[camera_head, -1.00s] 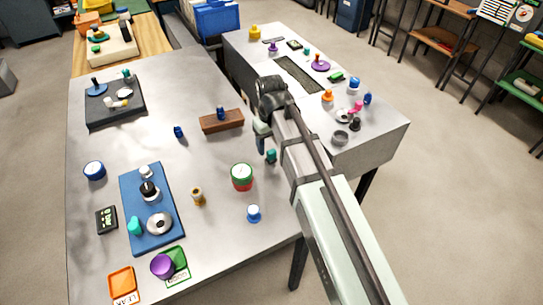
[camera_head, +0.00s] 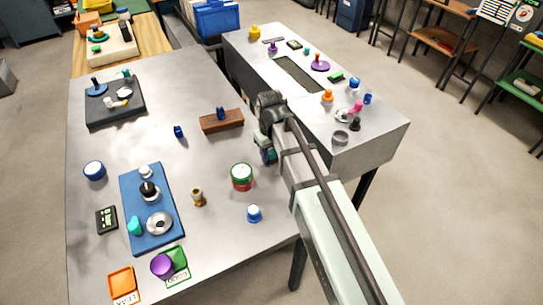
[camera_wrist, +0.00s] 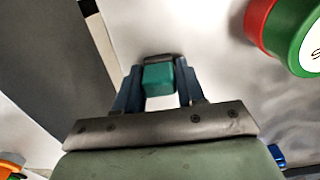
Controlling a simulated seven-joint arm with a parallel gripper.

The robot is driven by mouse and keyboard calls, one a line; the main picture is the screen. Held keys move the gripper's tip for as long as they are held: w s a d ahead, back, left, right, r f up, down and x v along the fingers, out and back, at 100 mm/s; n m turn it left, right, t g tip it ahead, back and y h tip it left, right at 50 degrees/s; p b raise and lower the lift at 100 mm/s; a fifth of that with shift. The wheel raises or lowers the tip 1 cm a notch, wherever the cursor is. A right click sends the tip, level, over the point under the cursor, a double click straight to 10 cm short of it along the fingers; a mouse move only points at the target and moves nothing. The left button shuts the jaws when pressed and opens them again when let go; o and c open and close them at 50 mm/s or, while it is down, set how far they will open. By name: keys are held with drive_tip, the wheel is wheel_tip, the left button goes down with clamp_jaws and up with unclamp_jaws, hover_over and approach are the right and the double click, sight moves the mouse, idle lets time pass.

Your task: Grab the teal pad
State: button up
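The teal pad (camera_wrist: 158,77) is a small teal block with a dark grey edge at its far side in the wrist view. It lies between the two blue fingers of my gripper (camera_wrist: 159,82), with little or no gap on either side. I cannot tell whether the fingers press on it. In the head view my gripper (camera_head: 267,152) is low over the right part of the grey table, and the pad is mostly hidden by the fingers there.
A green and red round tin (camera_head: 242,177) stands close to the left of my gripper, and a blue-white knob (camera_head: 254,214) stands nearer the front. A brown block (camera_head: 222,121) lies behind to the left. A second grey bench (camera_head: 375,138) is on the right.

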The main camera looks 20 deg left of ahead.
drive_tip(key=c, duration=0.5)
drive_tip(key=shift+r, duration=0.1)
